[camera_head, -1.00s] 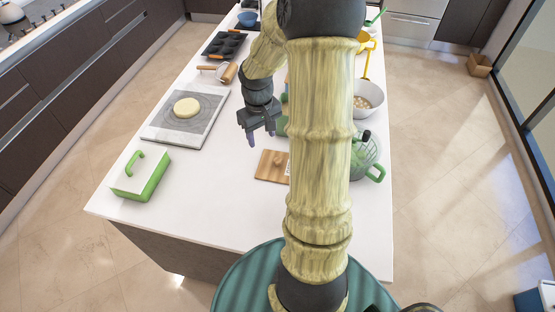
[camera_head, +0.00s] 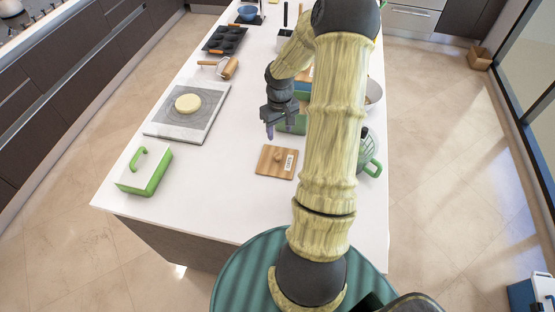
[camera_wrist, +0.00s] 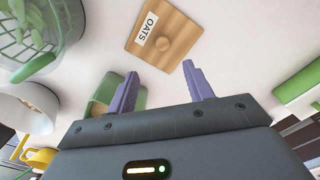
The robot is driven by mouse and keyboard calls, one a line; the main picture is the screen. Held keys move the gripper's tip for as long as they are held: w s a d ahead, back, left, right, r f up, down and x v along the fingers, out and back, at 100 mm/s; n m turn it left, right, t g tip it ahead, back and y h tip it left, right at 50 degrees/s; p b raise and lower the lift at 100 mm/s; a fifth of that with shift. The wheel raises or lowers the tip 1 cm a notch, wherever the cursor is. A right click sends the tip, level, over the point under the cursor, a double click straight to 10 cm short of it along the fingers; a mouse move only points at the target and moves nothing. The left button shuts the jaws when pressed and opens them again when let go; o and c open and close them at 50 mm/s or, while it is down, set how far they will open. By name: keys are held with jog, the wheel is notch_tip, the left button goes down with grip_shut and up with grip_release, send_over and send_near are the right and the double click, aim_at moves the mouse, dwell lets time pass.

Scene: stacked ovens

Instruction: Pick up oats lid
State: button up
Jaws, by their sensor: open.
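The oats lid (camera_head: 277,163) is a square wooden board with a round knob and a white label, lying flat on the white island. In the wrist view the lid (camera_wrist: 164,38) shows its "OATS" label and round knob, beyond my fingertips and roughly between their lines. My gripper (camera_head: 278,131) is above the island, just behind the lid in the head view. In the wrist view my gripper (camera_wrist: 160,77) has its two purple fingers spread, with nothing between them. The fingers are apart from the lid.
A green box (camera_wrist: 106,92) sits close to one finger. A green-handled basket (camera_head: 368,152) stands right of the lid. A green and white box (camera_head: 146,168) and a board with dough (camera_head: 188,128) lie to the left. The island (camera_head: 215,195) is clear in front of the lid.

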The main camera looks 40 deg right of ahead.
jog(key=p, duration=0.2)
send_over(278, 155)
jog(key=f, duration=0.7)
jog(key=shift+s+f, duration=0.2)
jog(key=shift+w+f+p, duration=0.1)
jog(key=shift+f+p, duration=0.3)
jog(key=shift+f, duration=0.2)
jog(key=shift+w+a+f+p, duration=0.15)
jog(key=shift+f+p, duration=0.6)
jog(key=shift+f, duration=1.25)
jog(key=c, duration=1.1)
jog(key=shift+r, duration=0.1)
